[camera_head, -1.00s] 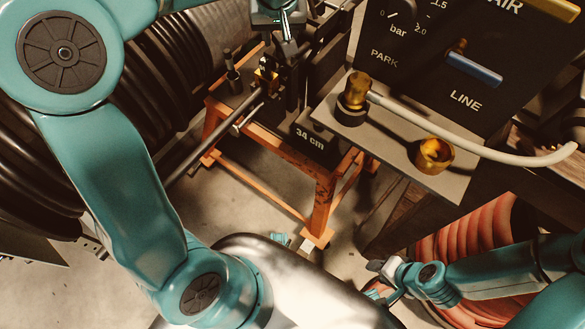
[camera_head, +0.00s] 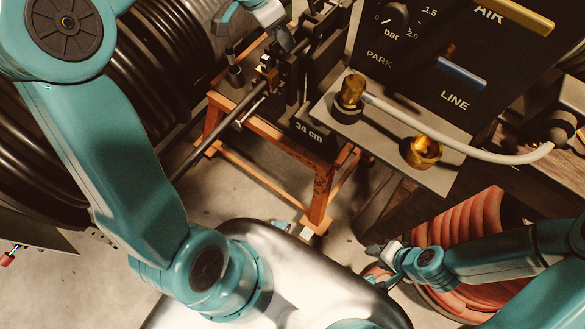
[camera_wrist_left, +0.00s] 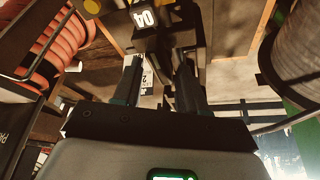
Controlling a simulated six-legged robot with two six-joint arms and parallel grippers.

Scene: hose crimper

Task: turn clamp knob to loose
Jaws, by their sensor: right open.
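My left gripper (camera_head: 284,38) is above the crimper bench (camera_head: 228,92) at the top of the head view. In the left wrist view its two fingers (camera_wrist_left: 160,85) are apart, with no object clearly held between them. A dark block marked "04" (camera_wrist_left: 147,18) lies beyond the fingertips. A small brass fitting (camera_head: 268,66) and a T-shaped bar (camera_head: 250,112) are on the bench, below my left gripper. I cannot tell for sure which part is the clamp knob. My right gripper (camera_head: 384,252) is open and empty, low at the right, away from the bench.
A black AIR panel (camera_head: 455,65) with a blue lever stands at the right. A grey shelf (camera_head: 385,130) holds a brass coupling with a pale hose (camera_head: 460,140) and a brass cup (camera_head: 422,152). Black hose coils (camera_head: 150,90) stand left; an orange coil (camera_head: 470,235) lies lower right.

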